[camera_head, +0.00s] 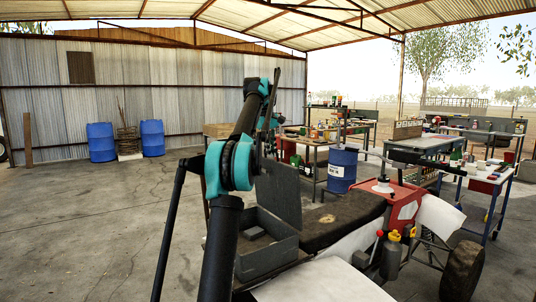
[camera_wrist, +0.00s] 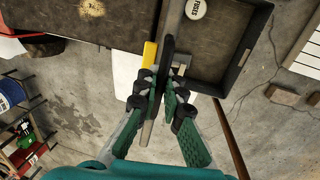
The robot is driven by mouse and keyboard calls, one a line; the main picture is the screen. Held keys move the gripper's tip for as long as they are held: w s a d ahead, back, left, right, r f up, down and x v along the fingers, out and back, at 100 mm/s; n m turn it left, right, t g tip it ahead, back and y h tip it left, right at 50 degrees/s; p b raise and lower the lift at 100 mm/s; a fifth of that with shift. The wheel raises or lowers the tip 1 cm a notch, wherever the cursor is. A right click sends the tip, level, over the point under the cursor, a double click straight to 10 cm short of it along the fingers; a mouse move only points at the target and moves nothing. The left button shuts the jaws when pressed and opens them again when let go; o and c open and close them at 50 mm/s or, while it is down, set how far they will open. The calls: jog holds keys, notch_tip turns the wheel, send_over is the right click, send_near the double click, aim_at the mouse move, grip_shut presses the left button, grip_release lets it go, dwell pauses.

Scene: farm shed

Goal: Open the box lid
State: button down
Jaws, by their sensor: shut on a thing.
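The dark grey box (camera_head: 268,258) sits at the near end of a dark padded seat on a vehicle. Its lid (camera_head: 279,190) stands up, roughly upright, at the box's far side. In the wrist view the open box (camera_wrist: 244,52) is seen from above, with the lid (camera_wrist: 174,25) nearly edge-on along its left side. My gripper (camera_wrist: 163,92) is closed on the lid's edge. In the head view my arm hides most of the gripper.
A white round item (camera_wrist: 195,9) lies inside the box. The dark seat (camera_head: 345,218) and red vehicle body (camera_head: 404,205) are to the right. A blue drum (camera_head: 342,170) and workbenches stand behind.

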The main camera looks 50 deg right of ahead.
jog(key=shift+d, duration=0.1)
dwell(0.3)
jog(key=c, duration=1.6)
grip_release()
